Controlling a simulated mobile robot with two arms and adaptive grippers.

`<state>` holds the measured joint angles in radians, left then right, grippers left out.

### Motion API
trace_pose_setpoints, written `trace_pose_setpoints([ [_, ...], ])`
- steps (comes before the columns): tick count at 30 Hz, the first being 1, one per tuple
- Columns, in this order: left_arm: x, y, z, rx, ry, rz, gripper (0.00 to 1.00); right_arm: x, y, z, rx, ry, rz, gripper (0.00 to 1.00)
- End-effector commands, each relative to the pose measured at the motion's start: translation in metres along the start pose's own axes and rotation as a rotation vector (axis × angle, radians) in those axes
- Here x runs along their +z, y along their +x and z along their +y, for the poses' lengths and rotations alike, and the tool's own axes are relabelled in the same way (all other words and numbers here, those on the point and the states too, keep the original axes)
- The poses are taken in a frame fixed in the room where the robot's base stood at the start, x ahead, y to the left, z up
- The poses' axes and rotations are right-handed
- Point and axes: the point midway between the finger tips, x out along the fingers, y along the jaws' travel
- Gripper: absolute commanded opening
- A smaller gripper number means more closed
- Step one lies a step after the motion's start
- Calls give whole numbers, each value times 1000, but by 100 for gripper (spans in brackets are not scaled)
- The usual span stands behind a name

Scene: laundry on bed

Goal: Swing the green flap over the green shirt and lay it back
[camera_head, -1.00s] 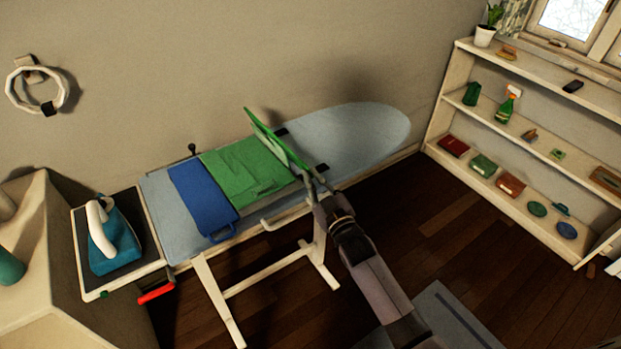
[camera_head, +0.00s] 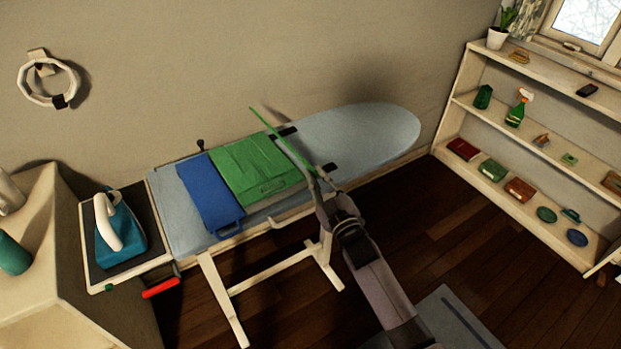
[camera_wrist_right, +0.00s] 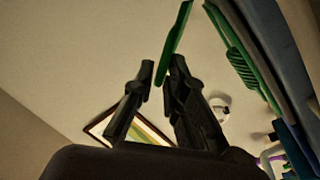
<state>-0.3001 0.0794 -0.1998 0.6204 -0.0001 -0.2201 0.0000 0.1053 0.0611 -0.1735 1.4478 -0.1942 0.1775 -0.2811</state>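The green shirt (camera_head: 255,170) lies flat on the ironing board, right of a blue folded panel (camera_head: 210,195). The green flap (camera_head: 282,138) stands up along the shirt's right side and shows almost edge-on, as a thin green line. My right gripper (camera_head: 318,177) is at the flap's near lower end. In the right wrist view its dark fingers (camera_wrist_right: 163,70) are close together, with the green flap (camera_wrist_right: 178,35) between their tips; they look shut on it. My left gripper is not in view.
The ironing board (camera_head: 370,130) is bare to the right of the flap, apart from dark clips. A teal iron (camera_head: 120,235) stands on a tray (camera_head: 155,262) at the left end, with a red handle (camera_head: 161,288) below. A shelf (camera_head: 455,125) stands at the right.

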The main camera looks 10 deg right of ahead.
Motion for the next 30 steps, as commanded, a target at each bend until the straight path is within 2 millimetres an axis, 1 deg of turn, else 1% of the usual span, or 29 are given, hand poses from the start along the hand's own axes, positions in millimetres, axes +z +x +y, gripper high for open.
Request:
trace_pose_setpoints([
  [1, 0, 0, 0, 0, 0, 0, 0, 2, -1, -1, -2, 0, -4, 18],
  [6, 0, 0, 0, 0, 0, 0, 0, 3, -1, -1, -3, 0, -8, 28],
  [14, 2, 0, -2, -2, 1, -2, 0, 5, -2, -2, -4, 0, -11, 28],
  [17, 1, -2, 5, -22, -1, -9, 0, 6, -7, -2, -5, 0, -13, 28],
  [20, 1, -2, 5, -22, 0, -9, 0, 6, -19, -3, -6, 0, -13, 28],
  [30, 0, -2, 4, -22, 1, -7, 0, 3, -87, -2, -6, 0, -13, 28],
])
